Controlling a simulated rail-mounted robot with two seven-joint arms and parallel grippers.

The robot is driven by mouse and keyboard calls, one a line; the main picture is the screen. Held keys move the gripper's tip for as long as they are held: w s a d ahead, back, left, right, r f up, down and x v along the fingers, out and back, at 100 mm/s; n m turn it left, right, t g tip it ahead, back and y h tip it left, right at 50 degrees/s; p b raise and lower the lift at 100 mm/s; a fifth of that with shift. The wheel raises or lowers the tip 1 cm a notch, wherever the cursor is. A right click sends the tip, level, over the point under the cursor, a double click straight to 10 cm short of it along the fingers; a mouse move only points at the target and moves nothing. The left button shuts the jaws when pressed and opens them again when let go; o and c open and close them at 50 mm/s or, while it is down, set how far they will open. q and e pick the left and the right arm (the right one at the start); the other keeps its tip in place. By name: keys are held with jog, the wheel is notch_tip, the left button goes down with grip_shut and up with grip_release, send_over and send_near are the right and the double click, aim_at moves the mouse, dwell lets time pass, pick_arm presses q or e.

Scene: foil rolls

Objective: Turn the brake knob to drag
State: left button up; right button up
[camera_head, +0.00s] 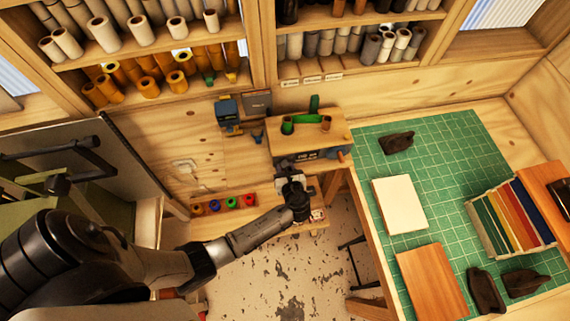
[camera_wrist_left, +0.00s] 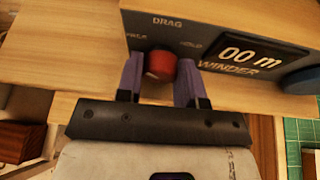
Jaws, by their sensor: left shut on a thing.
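The brake knob (camera_wrist_left: 160,65) is a red round knob on the grey front panel of the winder (camera_wrist_left: 186,25), below the word DRAG. HOLD is printed to its right, and another, less readable label is to its left. My left gripper (camera_wrist_left: 160,78) has its two purple fingers on either side of the knob and is shut on it. No pointer mark on the knob is readable. In the head view the winder (camera_head: 300,160) sits under a wooden top, and my left gripper (camera_head: 297,182) is in front of it, hiding the knob. My right gripper is not in view.
The winder display (camera_wrist_left: 250,55) reads 00 m, with a blue knob (camera_wrist_left: 302,80) at its right. Several coloured rolls (camera_head: 232,202) lie on a low shelf left of my gripper. A green cutting mat (camera_head: 440,150) covers the table at right.

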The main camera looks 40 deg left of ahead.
pick_arm(q)
jog(key=m+p, duration=0.1)
jog(key=g+p, duration=0.1)
jog(key=p, duration=0.1)
jog(key=shift+w+r+m+y, duration=0.1)
jog(key=shift+r+m+y, duration=0.2)
jog(key=shift+m+y, duration=0.1)
jog(key=shift+f+m+g+y+p, duration=0.15)
jog(key=shift+m+g+y+p, duration=0.2)
jog(key=shift+m+p, duration=0.35)
jog(key=shift+f+m+g+y+p, duration=0.15)
jog(key=shift+m+g+y+p, duration=0.1)
jog(key=shift+m+y+p, duration=0.6)
jog(key=shift+f+m, duration=0.1)
jog(key=shift+m, duration=0.65)
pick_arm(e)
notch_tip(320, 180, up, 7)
pick_arm(q)
jog(key=shift+g, duration=0.3)
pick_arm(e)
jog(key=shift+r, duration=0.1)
pick_arm(q)
jog(key=o, duration=0.9)
jog(key=shift+f, duration=0.1)
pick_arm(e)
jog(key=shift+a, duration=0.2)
